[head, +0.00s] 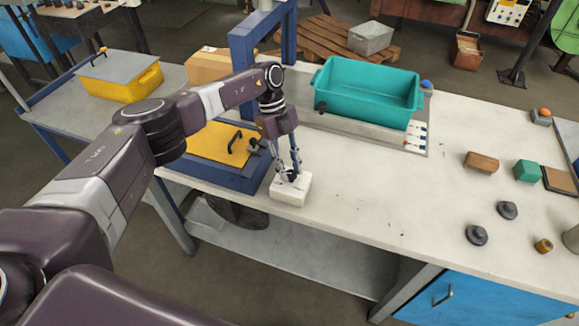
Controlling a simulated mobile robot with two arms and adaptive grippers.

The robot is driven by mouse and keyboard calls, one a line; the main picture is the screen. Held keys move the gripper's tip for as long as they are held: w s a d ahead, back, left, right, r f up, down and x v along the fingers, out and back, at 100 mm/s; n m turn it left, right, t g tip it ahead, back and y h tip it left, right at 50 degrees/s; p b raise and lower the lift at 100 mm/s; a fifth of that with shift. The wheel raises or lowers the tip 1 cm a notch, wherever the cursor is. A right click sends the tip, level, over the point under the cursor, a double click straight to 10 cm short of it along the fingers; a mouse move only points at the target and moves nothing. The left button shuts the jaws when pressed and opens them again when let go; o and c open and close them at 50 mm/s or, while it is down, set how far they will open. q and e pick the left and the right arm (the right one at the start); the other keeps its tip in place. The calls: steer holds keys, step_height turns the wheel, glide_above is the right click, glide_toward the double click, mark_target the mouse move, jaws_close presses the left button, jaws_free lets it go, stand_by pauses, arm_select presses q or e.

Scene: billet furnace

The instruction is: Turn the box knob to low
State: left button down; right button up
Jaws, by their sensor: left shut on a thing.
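A small white box (290,191) sits at the front edge of the pale worktop, left of the middle of the head view. A dark knob (291,177) is on its top. My left gripper (290,174) points down over the box, with its fingers closed around the knob. The fingers partly cover the knob, and its pointer and any setting marks are too small to read. My right gripper is not in view.
A blue frame with a yellow lid (215,140) stands just left of the box. A teal tub (368,85) is behind it on the worktop (380,190). Wooden and green blocks, dark knobs and a brass piece (543,246) lie at the right. The worktop's middle is clear.

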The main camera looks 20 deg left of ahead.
arm_select(q)
steer(key=c, duration=1.6)
jaws_free()
steer(key=shift+r, duration=0.1)
steer(key=v, duration=1.1)
steer(key=shift+w+a+r, duration=0.1)
steer(key=shift+r, duration=0.25)
